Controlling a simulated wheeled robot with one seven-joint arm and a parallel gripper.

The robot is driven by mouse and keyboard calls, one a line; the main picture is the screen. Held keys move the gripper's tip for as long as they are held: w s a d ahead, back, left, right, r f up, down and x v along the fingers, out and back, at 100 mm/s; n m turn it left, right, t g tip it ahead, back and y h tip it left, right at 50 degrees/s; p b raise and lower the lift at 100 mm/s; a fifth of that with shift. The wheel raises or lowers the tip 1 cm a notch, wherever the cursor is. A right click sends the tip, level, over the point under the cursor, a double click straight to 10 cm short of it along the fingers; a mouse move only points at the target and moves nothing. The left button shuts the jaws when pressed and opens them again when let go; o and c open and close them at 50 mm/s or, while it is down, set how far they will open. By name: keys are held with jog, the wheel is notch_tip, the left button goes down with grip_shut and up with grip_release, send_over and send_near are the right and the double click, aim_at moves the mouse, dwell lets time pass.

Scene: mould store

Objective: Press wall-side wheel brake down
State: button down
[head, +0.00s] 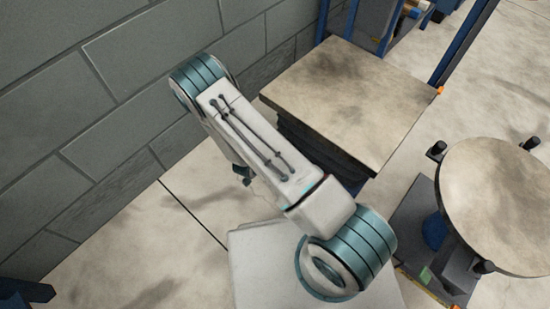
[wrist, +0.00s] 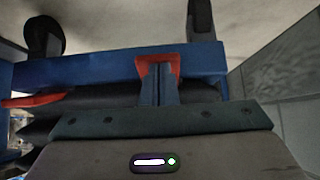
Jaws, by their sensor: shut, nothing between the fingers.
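The lift table shows in the head view with its worn top (head: 350,95) beside the block wall; its lower part is mostly hidden by my arm. In the wrist view its blue frame (wrist: 95,68) runs across, with a red brake pedal (wrist: 172,60) in the middle, on the wall side. My gripper (wrist: 158,72) is shut and empty, its fingertips at this pedal and covering part of it. I cannot tell whether they touch, or how far down the pedal is. A second red pedal (wrist: 35,100) is at the left, away from the wall. The gripper is hidden in the head view.
Black wheels (wrist: 43,37) and (wrist: 200,20) show beyond the blue frame. Black bellows (wrist: 95,97) lie close to my gripper. The grey block wall (head: 100,110) limits room at the left.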

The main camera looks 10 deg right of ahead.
jog(key=shift+s+f, duration=0.1)
jog(key=shift+f, duration=0.3)
jog(key=p+v, duration=0.7)
jog(key=v, duration=0.6)
jog(key=shift+s+a, duration=0.25)
jog(key=shift+a, duration=0.15)
